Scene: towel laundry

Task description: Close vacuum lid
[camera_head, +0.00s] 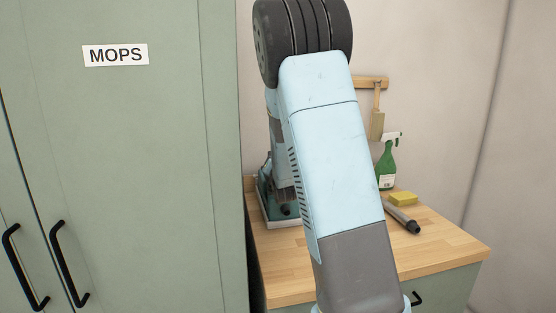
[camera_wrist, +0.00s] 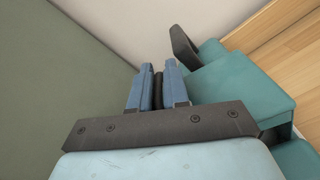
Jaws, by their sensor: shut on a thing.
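The teal vacuum (camera_wrist: 235,90) fills the right side of the wrist view, with a dark upright part (camera_wrist: 184,44) at its far end. In the head view the vacuum (camera_head: 287,222) stands at the back left of the counter, mostly hidden behind my arm. My gripper (camera_wrist: 157,68) is left of the teal body in the wrist view. Its two blue fingers are shut on a narrow dark part (camera_wrist: 157,85). I cannot tell whether this part belongs to the lid. The lid's angle cannot be made out. In the head view my arm hides the fingers.
The wooden counter (camera_head: 440,250) holds a green spray bottle (camera_head: 387,165), a yellow sponge (camera_head: 403,199) and a dark grey tube (camera_head: 402,217) on the right. A brush (camera_head: 377,120) hangs on the wall. The green mops cabinet (camera_head: 130,150) stands close on the left. The counter's front right is clear.

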